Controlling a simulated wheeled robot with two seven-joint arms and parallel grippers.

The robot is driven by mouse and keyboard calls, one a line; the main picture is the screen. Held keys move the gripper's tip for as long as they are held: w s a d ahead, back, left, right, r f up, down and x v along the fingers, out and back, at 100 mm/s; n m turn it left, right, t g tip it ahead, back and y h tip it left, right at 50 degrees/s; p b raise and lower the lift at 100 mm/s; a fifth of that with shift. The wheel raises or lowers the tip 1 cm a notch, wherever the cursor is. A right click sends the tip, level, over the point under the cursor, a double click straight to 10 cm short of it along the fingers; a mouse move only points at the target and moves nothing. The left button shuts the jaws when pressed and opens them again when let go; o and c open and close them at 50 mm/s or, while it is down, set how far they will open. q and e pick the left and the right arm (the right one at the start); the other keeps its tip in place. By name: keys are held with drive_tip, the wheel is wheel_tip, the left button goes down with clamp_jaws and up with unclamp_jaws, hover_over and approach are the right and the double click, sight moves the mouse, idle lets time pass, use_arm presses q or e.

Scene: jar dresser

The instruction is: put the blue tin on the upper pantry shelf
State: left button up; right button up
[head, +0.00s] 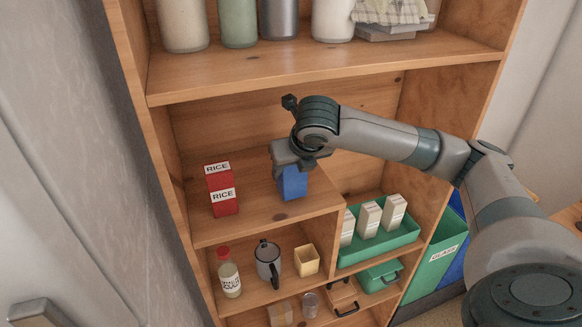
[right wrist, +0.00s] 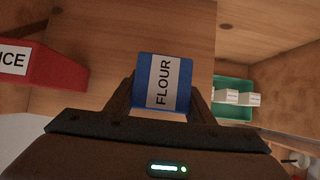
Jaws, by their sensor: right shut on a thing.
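The blue tin (head: 293,184) is in my right gripper (head: 290,165), over the right part of the shelf that holds the red rice boxes. In the right wrist view the tin (right wrist: 150,82) has a white label reading FLOUR and sits between the two fingers (right wrist: 160,105), which are shut on it. I cannot tell whether its base touches the shelf board (head: 260,206). My left gripper is out of view.
Two red rice boxes (head: 223,203) stand left of the tin. A higher board (head: 320,72) carries several jars and a folded cloth (head: 390,10).

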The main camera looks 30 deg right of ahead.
drive_tip(key=shift+f, duration=0.35)
drive_tip(key=shift+f, duration=0.1)
drive_tip(key=o, duration=1.4)
